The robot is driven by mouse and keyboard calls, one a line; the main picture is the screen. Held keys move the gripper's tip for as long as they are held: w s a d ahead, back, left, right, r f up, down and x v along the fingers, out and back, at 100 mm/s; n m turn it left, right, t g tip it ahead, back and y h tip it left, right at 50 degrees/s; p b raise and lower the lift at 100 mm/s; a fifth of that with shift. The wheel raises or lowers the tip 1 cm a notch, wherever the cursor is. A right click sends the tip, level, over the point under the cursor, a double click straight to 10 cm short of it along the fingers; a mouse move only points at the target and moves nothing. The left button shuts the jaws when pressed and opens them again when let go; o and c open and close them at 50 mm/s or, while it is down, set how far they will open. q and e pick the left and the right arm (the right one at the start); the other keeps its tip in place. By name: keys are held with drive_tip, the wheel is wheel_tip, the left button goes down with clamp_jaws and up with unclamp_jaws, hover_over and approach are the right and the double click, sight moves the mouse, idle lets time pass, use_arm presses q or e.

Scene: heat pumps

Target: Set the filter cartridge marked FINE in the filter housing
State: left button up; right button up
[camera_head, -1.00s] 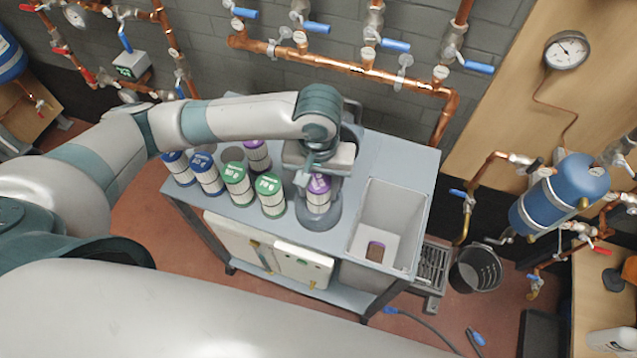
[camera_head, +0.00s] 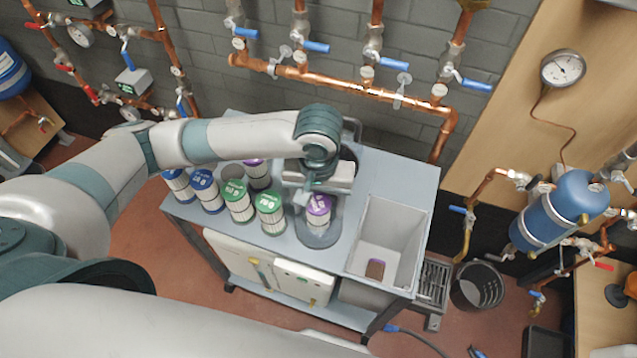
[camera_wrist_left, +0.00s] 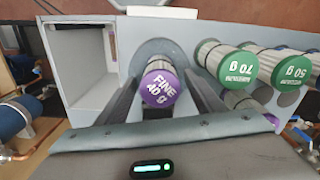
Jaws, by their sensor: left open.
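The FINE cartridge (camera_head: 319,211), with a purple cap reading FINE 40, stands upright inside the grey round filter housing (camera_head: 318,238) on the cart top. Its cap also shows in the left wrist view (camera_wrist_left: 160,88), with the housing's ring (camera_wrist_left: 158,48) behind it. My left gripper (camera_head: 316,192) is just above and behind the cartridge. In the left wrist view its two open fingers (camera_wrist_left: 165,103) lie on either side of the cap with gaps. How deep the cartridge sits is hard to tell. My right gripper is out of view.
Left of the housing stand green-capped cartridges (camera_head: 269,213), blue-capped ones (camera_head: 207,191) and another purple-capped one (camera_head: 257,174). A grey bin (camera_head: 412,225) with a small brown item (camera_head: 375,268) is at the right. Copper pipes (camera_head: 400,97) run along the wall.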

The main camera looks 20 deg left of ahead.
use_arm(q)
wheel_tip(320, 180, up, 13)
drive_tip(key=b, duration=0.1)
drive_tip(key=shift+f, duration=0.2)
drive_tip(key=shift+a, duration=0.1)
idle(0.6)
